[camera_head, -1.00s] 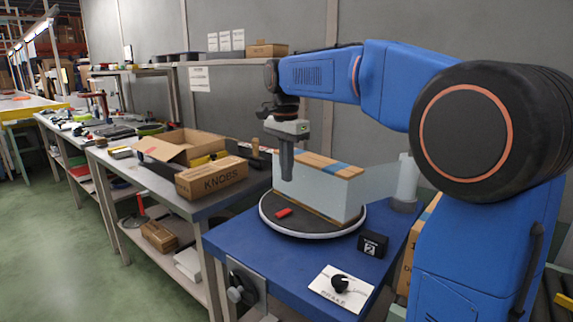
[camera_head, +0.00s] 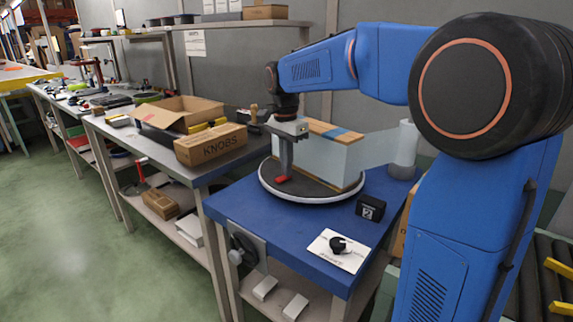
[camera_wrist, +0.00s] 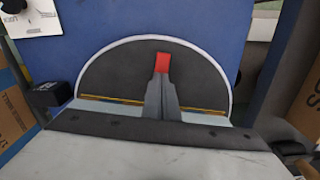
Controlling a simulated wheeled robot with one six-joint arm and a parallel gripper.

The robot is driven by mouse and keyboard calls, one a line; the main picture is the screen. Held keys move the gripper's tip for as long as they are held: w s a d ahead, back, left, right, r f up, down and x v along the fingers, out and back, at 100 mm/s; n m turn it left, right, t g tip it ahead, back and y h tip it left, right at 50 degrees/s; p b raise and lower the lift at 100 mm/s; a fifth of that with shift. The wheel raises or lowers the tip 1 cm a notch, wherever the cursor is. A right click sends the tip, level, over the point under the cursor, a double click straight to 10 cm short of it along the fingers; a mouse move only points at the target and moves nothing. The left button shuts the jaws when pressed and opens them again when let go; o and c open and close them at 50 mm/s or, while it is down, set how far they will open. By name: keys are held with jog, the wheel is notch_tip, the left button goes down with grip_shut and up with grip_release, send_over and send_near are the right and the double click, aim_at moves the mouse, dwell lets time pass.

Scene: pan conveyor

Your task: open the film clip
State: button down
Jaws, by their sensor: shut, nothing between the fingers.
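A small red clip (camera_head: 282,179), which looks like the film clip, lies on the dark top of a round turntable (camera_head: 300,195) with a white rim. Translucent film (camera_head: 380,150) stretches from the load to a pale roll (camera_head: 404,150) at right. My gripper (camera_head: 285,173) points down with its fingers shut, its tips at the red clip. In the wrist view the clip (camera_wrist: 162,62) shows just beyond the shut fingertips (camera_wrist: 161,78); I cannot tell whether they touch it.
The turntable stands on a blue table (camera_head: 235,205). A black box marked 2 (camera_head: 371,208) and a white card with a black knob (camera_head: 338,246) are near the front right. A KNOBS carton (camera_head: 211,145) stands on the left bench. The table's front left is clear.

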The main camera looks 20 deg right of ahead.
aim_at(283, 178)
jog(key=shift+d+f, duration=0.1)
jog(key=shift+f, duration=0.2)
jog(key=shift+a, duration=0.2)
jog(key=shift+s+a+r, duration=0.25)
jog(key=shift+a+r, duration=0.05)
jog(key=shift+a, duration=0.25)
jog(key=shift+r, duration=0.25)
notch_tip(283, 178, up, 14)
jog(key=shift+a+f, duration=0.15)
jog(key=shift+f, duration=0.1)
dwell(0.5)
